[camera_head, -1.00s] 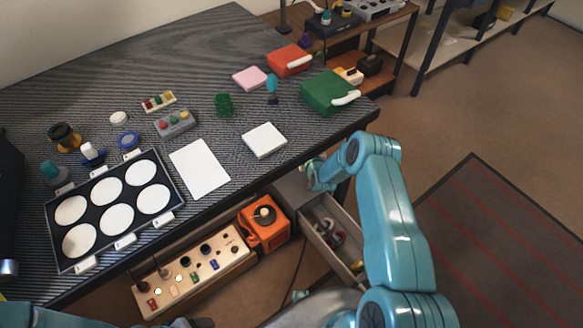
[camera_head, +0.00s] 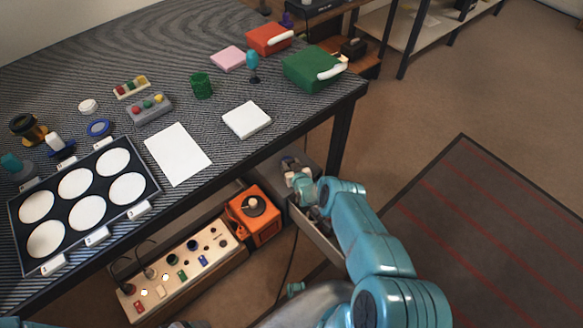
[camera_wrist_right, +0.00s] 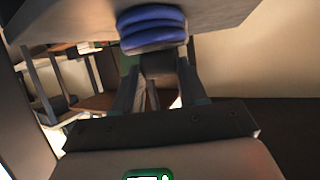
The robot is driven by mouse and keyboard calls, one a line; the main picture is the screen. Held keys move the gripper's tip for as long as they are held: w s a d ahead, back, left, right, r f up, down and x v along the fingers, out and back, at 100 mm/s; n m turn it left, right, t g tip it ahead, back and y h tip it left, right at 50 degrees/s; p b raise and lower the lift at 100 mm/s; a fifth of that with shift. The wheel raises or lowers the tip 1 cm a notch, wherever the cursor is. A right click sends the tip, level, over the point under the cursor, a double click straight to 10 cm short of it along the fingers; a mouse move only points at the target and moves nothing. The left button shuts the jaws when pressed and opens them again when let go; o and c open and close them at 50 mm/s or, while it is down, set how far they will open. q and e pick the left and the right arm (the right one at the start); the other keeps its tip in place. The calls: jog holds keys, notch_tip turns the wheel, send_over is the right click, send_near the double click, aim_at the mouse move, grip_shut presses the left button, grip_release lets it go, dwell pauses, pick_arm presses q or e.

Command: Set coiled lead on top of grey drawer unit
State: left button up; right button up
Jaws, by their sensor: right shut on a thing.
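The coiled lead (camera_wrist_right: 152,28) is a stack of blue loops at the top of the right wrist view. My right gripper (camera_wrist_right: 157,60) is shut on it, with the loops at the fingertips. In the head view the right gripper (camera_head: 291,167) is at the grey drawer unit (camera_head: 312,170), under the table's front edge. Whether the lead touches the unit cannot be told. My left gripper is not in view.
The striped table (camera_head: 225,150) overhangs the drawer unit. An orange box (camera_head: 254,215) and a wooden control panel (camera_head: 180,270) stand left of the drawer. A white pad (camera_head: 246,120) and a green case (camera_head: 313,70) lie on the table. Floor to the right is open.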

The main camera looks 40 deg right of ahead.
jog(key=shift+r, duration=0.2)
jog(key=shift+f, duration=0.3)
jog(key=o, duration=1.1)
